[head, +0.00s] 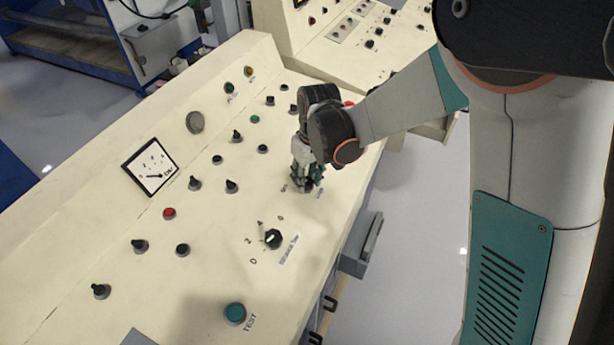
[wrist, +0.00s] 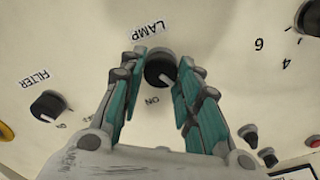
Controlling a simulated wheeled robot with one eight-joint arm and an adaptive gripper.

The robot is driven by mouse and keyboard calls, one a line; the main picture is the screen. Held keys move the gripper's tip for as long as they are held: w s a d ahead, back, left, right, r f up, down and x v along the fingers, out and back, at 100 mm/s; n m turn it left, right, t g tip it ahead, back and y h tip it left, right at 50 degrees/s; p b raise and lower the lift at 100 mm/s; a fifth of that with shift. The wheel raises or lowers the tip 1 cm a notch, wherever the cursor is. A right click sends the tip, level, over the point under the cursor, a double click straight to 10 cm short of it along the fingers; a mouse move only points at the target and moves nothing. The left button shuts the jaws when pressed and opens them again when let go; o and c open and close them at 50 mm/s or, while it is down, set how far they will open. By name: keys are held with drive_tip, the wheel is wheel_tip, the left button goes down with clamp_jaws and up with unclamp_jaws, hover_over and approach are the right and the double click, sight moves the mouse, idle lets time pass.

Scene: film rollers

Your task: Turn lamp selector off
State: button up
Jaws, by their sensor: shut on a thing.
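The lamp selector (wrist: 160,66) is a round black knob with a white pointer mark, under a LAMP label (wrist: 148,30) in the wrist view. An ON marking (wrist: 152,99) is printed beside it, and the white mark points to the lower right, close to ON. No OFF marking is readable. My gripper (wrist: 163,68) has its two teal-padded fingers on either side of the knob, shut on it. In the head view my gripper (head: 308,180) points down onto the cream panel and hides the knob.
A FILTER knob (wrist: 48,105) is to the left in the wrist view, and another numbered black knob (wrist: 309,17) is at the upper right. The cream console (head: 100,240) carries several knobs and buttons, a dial meter (head: 150,167) and a green TEST button (head: 235,313).

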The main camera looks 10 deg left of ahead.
sight(311, 182)
drive_tip(key=o, duration=1.1)
drive_tip(key=shift+c, duration=0.2)
wheel_tip(311, 182, up, 12)
drive_tip(key=d, duration=0.1)
drive_tip(key=shift+s, duration=0.2)
